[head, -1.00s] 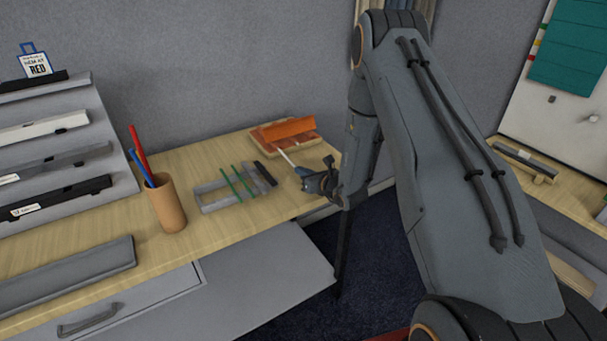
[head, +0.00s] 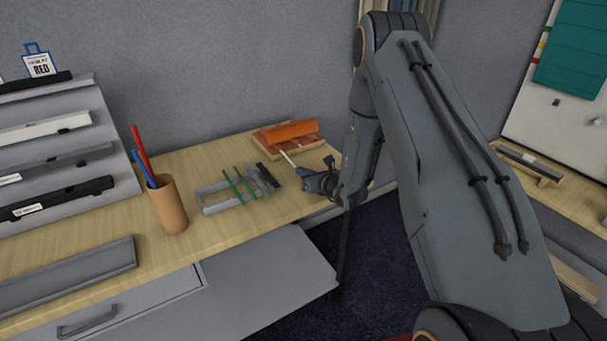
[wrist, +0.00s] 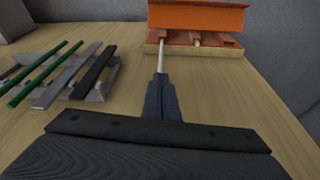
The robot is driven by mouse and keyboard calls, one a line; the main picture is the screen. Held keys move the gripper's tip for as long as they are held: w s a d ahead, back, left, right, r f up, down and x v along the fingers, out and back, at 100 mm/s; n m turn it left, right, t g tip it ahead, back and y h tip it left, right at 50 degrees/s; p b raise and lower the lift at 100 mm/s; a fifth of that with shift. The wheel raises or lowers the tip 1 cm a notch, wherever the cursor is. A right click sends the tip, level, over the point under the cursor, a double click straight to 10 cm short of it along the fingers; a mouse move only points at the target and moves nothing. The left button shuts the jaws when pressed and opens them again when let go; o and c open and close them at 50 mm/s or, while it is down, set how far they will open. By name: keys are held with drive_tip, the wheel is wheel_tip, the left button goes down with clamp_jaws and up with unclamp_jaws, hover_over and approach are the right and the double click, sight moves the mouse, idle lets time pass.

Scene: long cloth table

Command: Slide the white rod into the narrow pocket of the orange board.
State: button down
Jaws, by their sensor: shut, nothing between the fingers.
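The orange board (head: 279,139) lies at the far right end of the table. In the wrist view the board (wrist: 181,38) has pockets in its near edge, below a raised orange panel (wrist: 197,17). The white rod (head: 286,157) points at the board. In the wrist view the rod (wrist: 162,58) runs from just ahead of my fingertips to the board's left part; how deep its far end sits is hidden. My gripper (wrist: 161,78) is shut with nothing between its fingers, in line with the rod's near end. It shows at the table's right edge in the head view (head: 306,174).
A grey rack (head: 215,207) with green rods and dark and grey bars lies left of my gripper. A short pale piece (wrist: 196,40) sits in another pocket of the board. A pen cup (head: 168,206) stands farther left. Bare table lies right of the board.

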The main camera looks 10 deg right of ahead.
drive_tip(key=shift+w+a+b, duration=0.2)
drive_tip(key=shift+w+b, duration=0.1)
drive_tip(key=shift+w, duration=0.2)
drive_tip(key=shift+w+a+b, duration=0.15)
drive_tip(key=shift+w+b, duration=0.15)
drive_tip(key=shift+w, duration=0.15)
drive_tip(key=shift+s+d+p, duration=0.2)
drive_tip(key=shift+s+d, duration=0.05)
drive_tip(key=shift+s, duration=0.45)
drive_tip(key=shift+s+d+p, duration=0.15)
drive_tip(key=shift+s+d, duration=0.1)
drive_tip(key=shift+s, duration=0.45)
drive_tip(key=shift+b+v, duration=1.35)
drive_tip(key=shift+v, duration=2.4)
